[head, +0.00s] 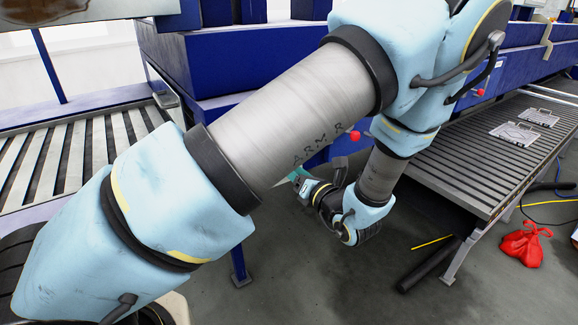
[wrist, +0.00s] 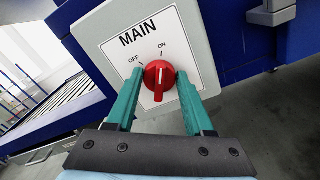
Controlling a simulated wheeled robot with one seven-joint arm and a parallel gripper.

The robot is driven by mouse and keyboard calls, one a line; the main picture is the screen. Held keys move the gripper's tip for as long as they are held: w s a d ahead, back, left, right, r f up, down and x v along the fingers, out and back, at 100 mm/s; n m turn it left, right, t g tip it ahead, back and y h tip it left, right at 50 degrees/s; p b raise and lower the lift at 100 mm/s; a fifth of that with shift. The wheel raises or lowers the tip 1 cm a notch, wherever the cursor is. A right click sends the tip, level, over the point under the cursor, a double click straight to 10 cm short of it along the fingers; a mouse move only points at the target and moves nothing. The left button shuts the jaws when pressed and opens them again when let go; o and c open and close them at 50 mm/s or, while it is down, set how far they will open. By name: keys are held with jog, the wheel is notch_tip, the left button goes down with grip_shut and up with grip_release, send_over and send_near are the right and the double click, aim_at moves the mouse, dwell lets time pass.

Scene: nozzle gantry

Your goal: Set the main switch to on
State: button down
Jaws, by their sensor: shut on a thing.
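The main switch is a red rotary knob (wrist: 159,78) on a white plate marked MAIN, with OFF at its upper left and ON above it. The knob's raised handle stands nearly upright in the wrist view, and its white mark points roughly toward ON. My gripper (wrist: 160,84) is shut on the knob, with one teal finger on each side. In the head view, my gripper (head: 299,176) shows only in part beside the blue machine. The knob is hidden there behind my arm.
A grey box with a lever (wrist: 271,12) is at the upper right of the wrist view. In the head view, a slatted conveyor (head: 480,150) stands at right and another slatted bed (head: 75,155) at left. A red bag (head: 522,247) lies on the floor.

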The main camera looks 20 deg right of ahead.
jog(key=shift+f, duration=0.1)
jog(key=shift+c, duration=1.4)
grip_release()
jog(key=s+d+b, duration=0.2)
jog(key=s+b, duration=0.1)
jog(key=s, duration=0.7)
jog(key=shift+s+b, duration=0.3)
jog(key=shift+s, duration=0.05)
